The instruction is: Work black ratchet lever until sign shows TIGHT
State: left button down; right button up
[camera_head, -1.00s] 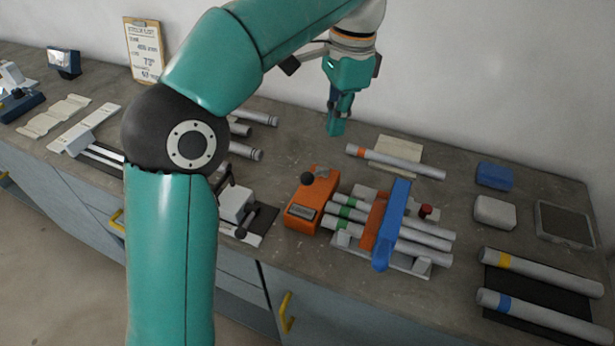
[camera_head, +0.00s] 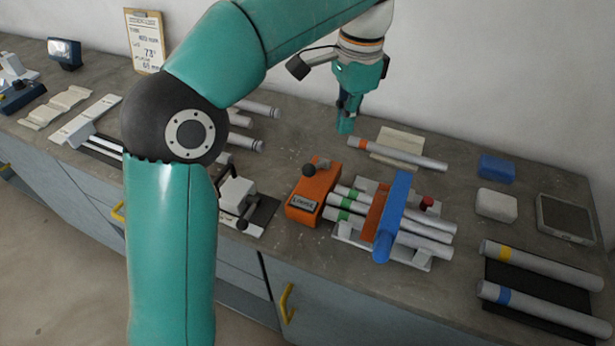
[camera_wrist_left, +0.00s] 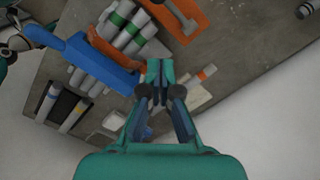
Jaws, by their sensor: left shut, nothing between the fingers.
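The orange ratchet box (camera_head: 314,192) stands on the bench, with a black knob (camera_head: 308,170) of its lever on top. The sign (camera_head: 303,204) on its front appears to read LOOSE, in small letters. Several grey tubes, some with green bands (camera_head: 338,214), lie side by side next to the box, under an orange strap (camera_head: 373,215) and a blue bar (camera_head: 393,215). My left gripper (camera_head: 345,127) is shut and empty, pointing down above the bench behind the box. It also shows shut in the left wrist view (camera_wrist_left: 160,70).
A tube with an orange band (camera_head: 400,154) lies behind the clamped tubes. A blue block (camera_head: 496,167), a white block (camera_head: 496,204) and a dark-screened tablet (camera_head: 566,218) are at the right. Tubes lie on a black mat (camera_head: 535,305). My arm hides part of the left bench.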

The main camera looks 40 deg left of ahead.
aim_at(312, 165)
pick_arm(q)
jog(key=shift+g, duration=0.3)
jog(key=s+a+p, duration=0.1)
jog(key=p, duration=0.1)
jog(key=s+p, duration=0.2)
jog(key=s+a+p, duration=0.1)
jog(key=p, duration=0.1)
jog(key=shift+s+a+f, duration=0.15)
jog(key=shift+a, duration=0.2)
jog(key=f+b, duration=0.4)
jog(key=b, duration=0.1)
jog(key=f+b, duration=0.2)
jog(key=f, duration=0.1)
jog(key=shift+s+a+b, duration=0.15)
jog(key=shift+s+b, duration=0.2)
jog(key=shift+b, duration=0.05)
